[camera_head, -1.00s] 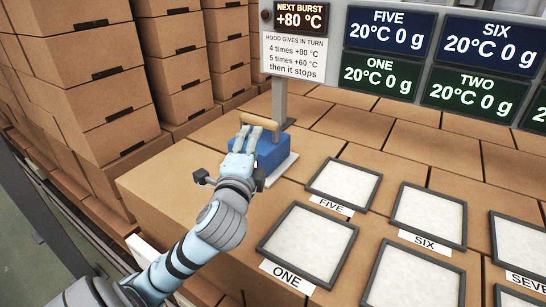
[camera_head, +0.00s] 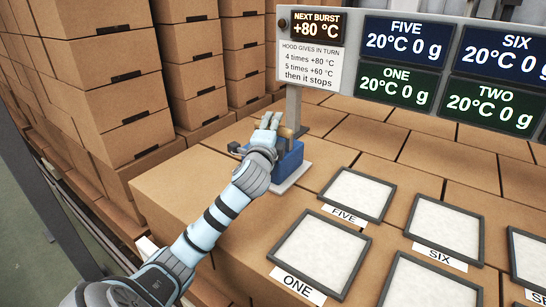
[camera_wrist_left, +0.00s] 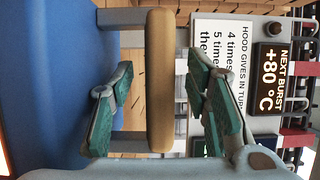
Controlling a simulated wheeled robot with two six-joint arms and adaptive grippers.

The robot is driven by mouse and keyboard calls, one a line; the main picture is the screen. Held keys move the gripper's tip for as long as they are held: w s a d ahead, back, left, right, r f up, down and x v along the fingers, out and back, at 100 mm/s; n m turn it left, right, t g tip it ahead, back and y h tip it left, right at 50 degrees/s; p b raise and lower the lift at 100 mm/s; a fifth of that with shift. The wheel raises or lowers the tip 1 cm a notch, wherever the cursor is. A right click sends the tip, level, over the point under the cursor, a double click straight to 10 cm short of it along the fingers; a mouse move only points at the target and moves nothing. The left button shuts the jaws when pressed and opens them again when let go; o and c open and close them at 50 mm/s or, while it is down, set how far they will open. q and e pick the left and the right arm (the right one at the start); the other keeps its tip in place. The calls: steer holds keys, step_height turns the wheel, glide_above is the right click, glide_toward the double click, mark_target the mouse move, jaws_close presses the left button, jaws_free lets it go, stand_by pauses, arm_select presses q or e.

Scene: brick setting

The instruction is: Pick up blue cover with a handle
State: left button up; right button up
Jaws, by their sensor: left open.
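The blue cover (camera_head: 289,163) stands on a white base on the cardboard boxes, left of the framed pads. Its tan bar handle (camera_head: 285,131) is partly hidden behind my left gripper (camera_head: 270,122) in the head view. In the left wrist view the handle (camera_wrist_left: 160,80) runs between the two green-padded fingers of my left gripper (camera_wrist_left: 160,110), with a gap on both sides. The fingers are open and the blue cover (camera_wrist_left: 50,85) fills the left of that view. My right gripper is not in view.
A sign board (camera_head: 318,66) on a grey post (camera_head: 293,105) stands right behind the cover. White framed pads, such as FIVE (camera_head: 356,193) and ONE (camera_head: 318,254), lie to the right. Tall box stacks (camera_head: 90,80) rise to the left.

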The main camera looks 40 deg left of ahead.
arm_select(q)
jaws_close()
steer(key=shift+r, duration=0.2)
steer(key=shift+w+f, duration=0.1)
